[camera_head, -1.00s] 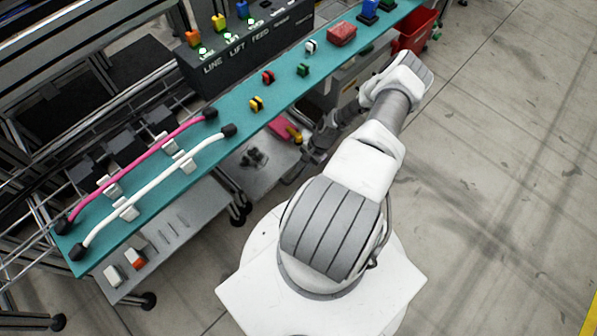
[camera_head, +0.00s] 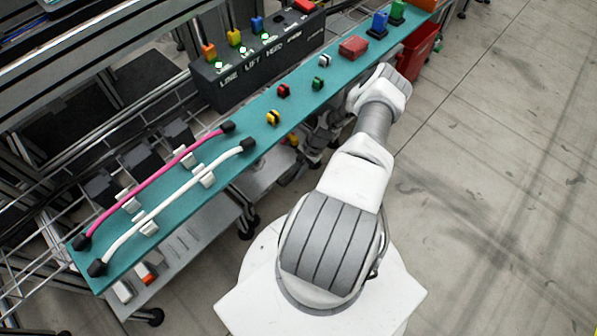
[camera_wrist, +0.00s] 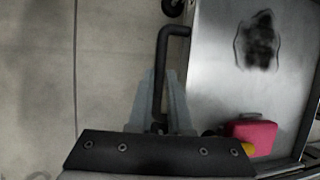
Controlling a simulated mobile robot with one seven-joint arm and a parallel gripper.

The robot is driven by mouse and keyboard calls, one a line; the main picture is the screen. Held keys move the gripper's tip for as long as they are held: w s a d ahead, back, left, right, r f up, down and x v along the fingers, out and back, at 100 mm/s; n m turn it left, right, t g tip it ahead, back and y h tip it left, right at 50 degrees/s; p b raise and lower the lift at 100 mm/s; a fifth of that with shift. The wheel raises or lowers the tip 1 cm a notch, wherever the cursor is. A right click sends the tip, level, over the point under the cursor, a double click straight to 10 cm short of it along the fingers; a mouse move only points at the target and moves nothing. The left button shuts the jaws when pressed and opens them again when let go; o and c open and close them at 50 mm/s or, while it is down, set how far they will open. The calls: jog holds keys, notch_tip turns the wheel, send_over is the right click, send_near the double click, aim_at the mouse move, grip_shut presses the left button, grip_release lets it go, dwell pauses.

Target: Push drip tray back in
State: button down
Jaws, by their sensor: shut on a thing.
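The drip tray (camera_wrist: 215,80) is a flat grey metal tray with a dark stain, filling the right of the wrist view. Its black bent handle (camera_wrist: 161,55) stands out on its left side. My gripper (camera_wrist: 161,85) is shut on the handle, with a pale finger on each side of the bar. In the head view, part of the tray (camera_head: 268,166) shows under the teal bench edge; the stain is hidden there. My fingertips are hard to make out in that view.
A red block (camera_wrist: 252,136) with a yellow piece sits at the tray's lower edge. A red bin (camera_head: 418,52) stands at the far end. The floor on the right is clear.

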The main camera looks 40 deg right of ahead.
jog(key=c, duration=0.8)
grip_release()
jog(key=shift+w, duration=0.3)
jog(key=shift+c, duration=0.2)
jog(key=d+r, duration=0.1)
jog(key=d+r+p, duration=0.1)
jog(key=r, duration=0.1)
jog(key=shift+s+d, duration=0.15)
jog(key=shift+s, duration=0.25)
jog(key=s+d, duration=0.3)
jog(key=d, duration=0.7)
jog(key=shift+s+f, duration=0.15)
jog(key=shift+s, duration=0.2)
jog(key=shift+d, duration=0.15)
